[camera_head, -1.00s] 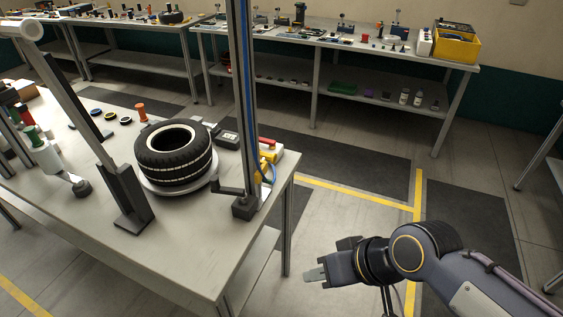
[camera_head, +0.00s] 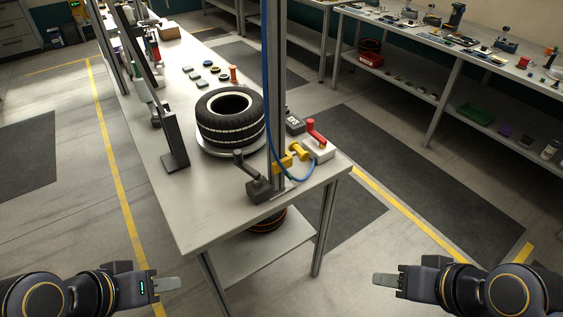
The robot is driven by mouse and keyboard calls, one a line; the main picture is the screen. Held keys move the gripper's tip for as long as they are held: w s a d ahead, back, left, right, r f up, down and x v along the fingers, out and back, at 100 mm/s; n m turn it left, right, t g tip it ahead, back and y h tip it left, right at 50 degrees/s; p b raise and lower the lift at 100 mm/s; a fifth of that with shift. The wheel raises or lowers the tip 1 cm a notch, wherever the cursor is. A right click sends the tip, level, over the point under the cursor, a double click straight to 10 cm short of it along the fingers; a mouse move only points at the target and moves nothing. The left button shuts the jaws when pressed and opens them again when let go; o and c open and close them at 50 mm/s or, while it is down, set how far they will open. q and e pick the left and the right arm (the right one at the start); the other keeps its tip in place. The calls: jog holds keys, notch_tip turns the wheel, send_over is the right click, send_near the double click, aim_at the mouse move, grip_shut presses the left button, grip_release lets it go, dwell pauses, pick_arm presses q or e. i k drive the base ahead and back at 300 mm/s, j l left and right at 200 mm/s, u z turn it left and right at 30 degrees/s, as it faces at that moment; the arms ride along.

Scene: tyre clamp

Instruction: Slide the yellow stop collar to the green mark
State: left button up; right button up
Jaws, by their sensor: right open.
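The yellow stop collar (camera_head: 297,151) appears at the lower part of the upright grey post (camera_head: 275,100) at the table's near right corner. I cannot make out the green mark clearly. My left gripper (camera_head: 168,284) is at the lower left, in front of the table and well apart from the collar; its fingers overlap, so its opening does not show. My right gripper (camera_head: 385,280) is at the lower right, open and empty, also apart from the post and collar.
A black tyre (camera_head: 231,125) lies on a round plate on the table (camera_head: 215,205). A dark lever (camera_head: 258,188) stands at the post's foot. A white box (camera_head: 319,149) with a red lever is beside the post. Open floor lies before the table.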

aim_at(294, 147)
jog(key=i+l, duration=0.1)
jog(key=l, duration=0.15)
jog(key=l+u, duration=0.1)
jog(key=i+l+u, duration=0.4)
jog(key=i+l, duration=0.35)
